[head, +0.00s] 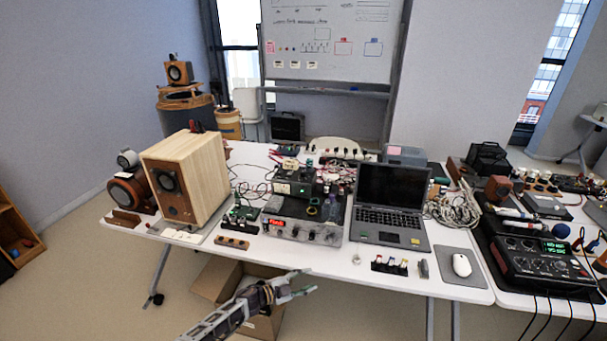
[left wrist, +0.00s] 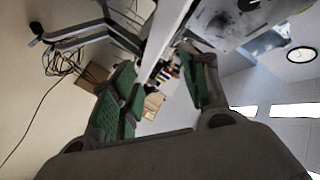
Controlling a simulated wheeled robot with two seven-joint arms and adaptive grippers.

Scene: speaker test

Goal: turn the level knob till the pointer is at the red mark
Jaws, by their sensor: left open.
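A silver amplifier-like unit (head: 303,232) with a red lit display and several knobs on its front stands near the table's front edge. A black mixer-like box (head: 545,262) with knobs and a green display is at the far right. I cannot tell which knob is the level knob; the pointer and the red mark are too small to make out. My left gripper (head: 304,281) is open and empty, in front of the table edge and below the silver unit. Its green-padded fingers show apart in the left wrist view (left wrist: 160,62). My right gripper is not seen.
A wooden speaker (head: 187,178) stands left of the unit. A laptop (head: 391,209) stands right of it, with a mouse (head: 461,265) on a grey pad. A cardboard box (head: 263,322) is on the floor behind my left arm. Cables and electronics crowd the table's back.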

